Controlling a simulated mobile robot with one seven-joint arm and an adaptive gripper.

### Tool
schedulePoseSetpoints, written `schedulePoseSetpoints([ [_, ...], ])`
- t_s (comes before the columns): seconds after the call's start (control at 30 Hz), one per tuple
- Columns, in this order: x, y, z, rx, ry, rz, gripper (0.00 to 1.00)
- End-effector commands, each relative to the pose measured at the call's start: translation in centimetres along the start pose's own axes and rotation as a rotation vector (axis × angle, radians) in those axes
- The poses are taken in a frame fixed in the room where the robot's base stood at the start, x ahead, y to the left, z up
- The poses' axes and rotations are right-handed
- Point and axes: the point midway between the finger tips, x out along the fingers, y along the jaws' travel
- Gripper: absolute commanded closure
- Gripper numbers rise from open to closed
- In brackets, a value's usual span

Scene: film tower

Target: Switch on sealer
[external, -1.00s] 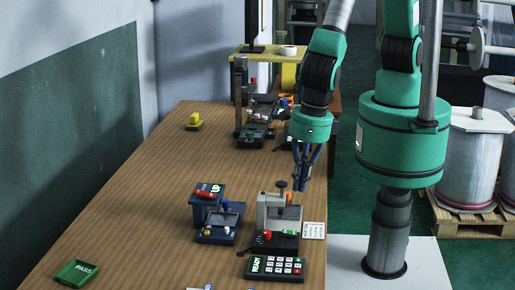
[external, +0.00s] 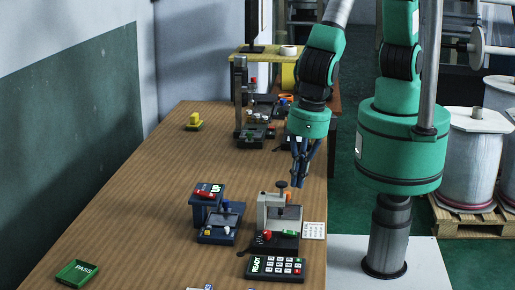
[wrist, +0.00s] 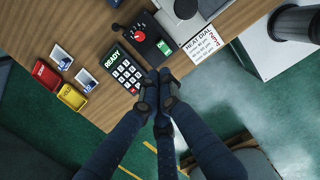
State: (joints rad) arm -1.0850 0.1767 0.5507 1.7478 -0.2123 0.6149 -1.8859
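The likely sealer is a pale grey press (external: 266,212) with a black-knobbed plunger, standing near the table's right edge. Its dark base carries a red dial (external: 267,235) and a green switch (external: 290,232). In the wrist view the red dial (wrist: 139,36) and green switch (wrist: 163,47) are clear of my fingers. Whether the switch is on or off is too small to tell. A white "HEAT DIAL" card (external: 313,230) lies beside it. My gripper (external: 298,184) is above the table's right edge, apart from the press. Its dark fingertips (wrist: 160,80) are together and empty.
A black keypad reading "READY" (external: 275,267) lies in front of the press. A blue device reading "UP" (external: 212,213) stands left of it. A green PASS tray (external: 77,272) is at front left. The table's middle left is bare. More equipment (external: 260,110) stands at the back.

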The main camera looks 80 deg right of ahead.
Motion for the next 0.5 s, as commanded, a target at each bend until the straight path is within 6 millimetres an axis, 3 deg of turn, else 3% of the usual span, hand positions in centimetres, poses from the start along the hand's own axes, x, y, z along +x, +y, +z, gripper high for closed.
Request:
schedulePoseSetpoints([
  [0.5, -0.24, 0.0, 0.51, 0.0, -0.001, 0.002, 1.0],
])
